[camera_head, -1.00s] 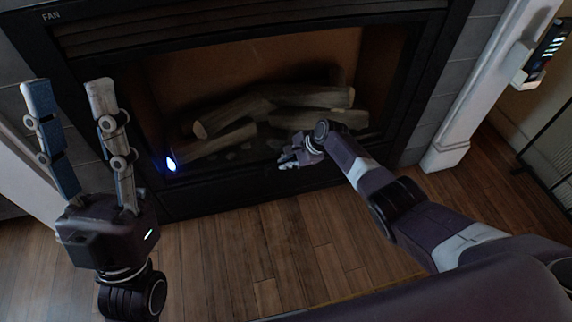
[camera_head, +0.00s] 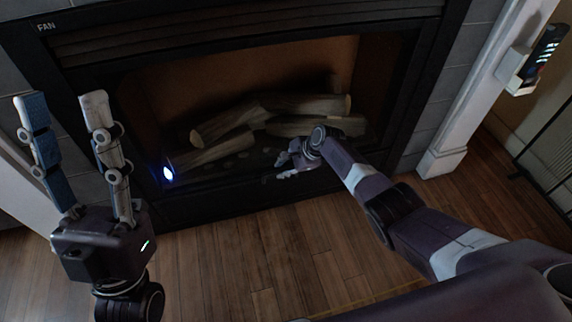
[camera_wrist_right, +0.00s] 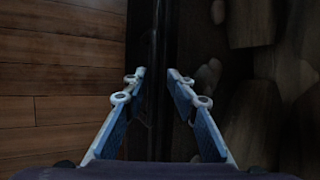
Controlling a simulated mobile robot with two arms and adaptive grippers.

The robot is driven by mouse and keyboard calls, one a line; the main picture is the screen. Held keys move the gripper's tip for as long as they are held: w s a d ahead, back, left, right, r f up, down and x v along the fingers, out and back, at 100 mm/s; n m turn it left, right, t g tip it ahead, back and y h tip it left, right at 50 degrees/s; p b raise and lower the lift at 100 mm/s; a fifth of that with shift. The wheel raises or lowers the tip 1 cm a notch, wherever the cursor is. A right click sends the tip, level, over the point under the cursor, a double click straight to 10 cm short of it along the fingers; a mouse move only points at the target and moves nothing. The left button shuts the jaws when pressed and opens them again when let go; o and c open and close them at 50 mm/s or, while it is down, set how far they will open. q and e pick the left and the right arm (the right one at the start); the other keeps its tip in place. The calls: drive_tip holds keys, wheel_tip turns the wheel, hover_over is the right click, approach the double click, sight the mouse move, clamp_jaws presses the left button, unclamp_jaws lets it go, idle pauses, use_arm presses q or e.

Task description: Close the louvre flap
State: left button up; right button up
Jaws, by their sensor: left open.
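The fireplace has dark horizontal louvre slats (camera_head: 250,32) along its top, in the head view. A dark lower front strip (camera_head: 225,198) runs along its base by the floor; I cannot tell which part is the flap or how far open it is. My right gripper (camera_head: 283,164) is low at the front of the firebox, by the bottom edge. In the right wrist view its two fingers (camera_wrist_right: 156,73) are apart with nothing seen between them, over the dark edge (camera_wrist_right: 157,35) between floor and firebox. My left gripper (camera_head: 64,97) is open, empty and raised at the left.
Several logs (camera_head: 225,122) lie inside the firebox, with a small blue-white light (camera_head: 168,173) at its left. A white pillar (camera_head: 455,120) stands at the right, with a lit device (camera_head: 545,48) on it. The wooden floor (camera_head: 250,255) in front is clear.

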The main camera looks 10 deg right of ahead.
drive_tip(key=v, duration=0.8)
idle(0.4)
idle(0.4)
